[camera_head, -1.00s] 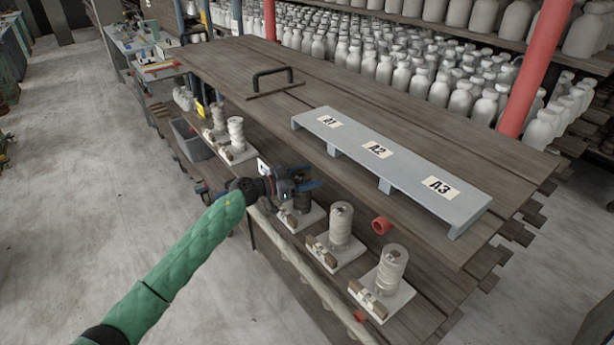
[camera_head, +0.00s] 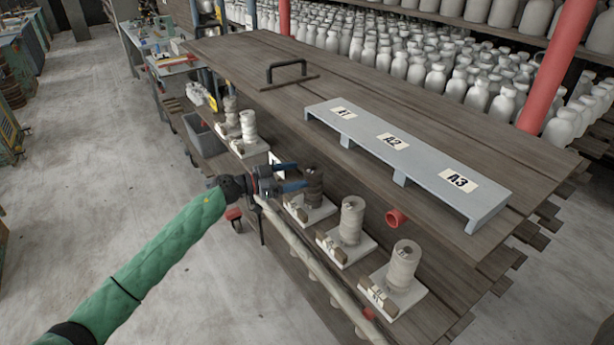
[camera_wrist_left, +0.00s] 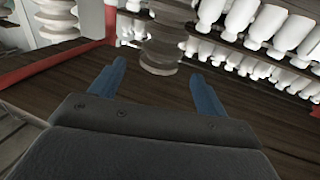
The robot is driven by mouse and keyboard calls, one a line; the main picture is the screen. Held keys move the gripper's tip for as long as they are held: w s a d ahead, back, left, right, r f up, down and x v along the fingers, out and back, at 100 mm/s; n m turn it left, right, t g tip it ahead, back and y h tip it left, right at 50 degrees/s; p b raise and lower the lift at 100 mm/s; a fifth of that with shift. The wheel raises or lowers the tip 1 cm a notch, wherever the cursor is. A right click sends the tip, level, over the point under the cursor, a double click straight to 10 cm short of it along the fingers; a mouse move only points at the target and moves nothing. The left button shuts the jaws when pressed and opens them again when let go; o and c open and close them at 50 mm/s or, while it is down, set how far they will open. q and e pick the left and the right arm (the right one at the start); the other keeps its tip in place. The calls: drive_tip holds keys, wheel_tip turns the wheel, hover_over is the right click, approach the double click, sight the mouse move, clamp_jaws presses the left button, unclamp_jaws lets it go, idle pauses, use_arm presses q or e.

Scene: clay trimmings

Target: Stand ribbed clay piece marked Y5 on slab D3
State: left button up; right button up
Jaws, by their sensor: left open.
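A dark brown ribbed clay piece (camera_head: 313,188) stands upright on a pale slab (camera_head: 318,219) on the lower shelf. Its mark and the slab's label cannot be read, so I cannot tell whether they are Y5 and D3. My left gripper (camera_head: 301,176) is open and empty, with its blue fingers pointing at the dark piece from the left. In the left wrist view, a ribbed piece (camera_wrist_left: 160,48) stands ahead of the gap between the spread fingers (camera_wrist_left: 158,80). My right gripper is out of view.
Pale ribbed pieces stand on slabs nearby, including one in the middle (camera_head: 351,219) and one at the front (camera_head: 403,265). A grey riser (camera_head: 420,165) labelled A1, A2 and A3 sits on the upper board. A pale rail (camera_head: 310,262) runs along the shelf front.

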use_arm(q)
drive_tip(key=s+a+f+n+t+y, duration=0.2)
drive_tip(key=s+a+f+n+y, duration=0.25)
drive_tip(key=s+f, duration=0.65)
drive_tip(key=s+a+f+n+t+y, duration=0.1)
drive_tip(key=s+a+f+n+y, duration=0.4)
drive_tip(key=f, duration=1.2)
drive_tip(key=s+a+f+n+t+y, duration=0.3)
drive_tip(key=s+f+y, duration=0.4)
drive_tip(key=f, duration=0.7)
drive_tip(key=s+f+g, duration=0.5)
drive_tip(key=s+f, duration=0.5)
drive_tip(key=s, duration=0.5)
drive_tip(key=s+f+g, duration=0.6)
drive_tip(key=s+f, duration=0.5)
drive_tip(key=s, duration=0.4)
drive_tip(key=shift+s+d+f+m+b, duration=0.15)
drive_tip(key=shift+d+m+b, duration=0.2)
drive_tip(key=shift+d+b, duration=0.1)
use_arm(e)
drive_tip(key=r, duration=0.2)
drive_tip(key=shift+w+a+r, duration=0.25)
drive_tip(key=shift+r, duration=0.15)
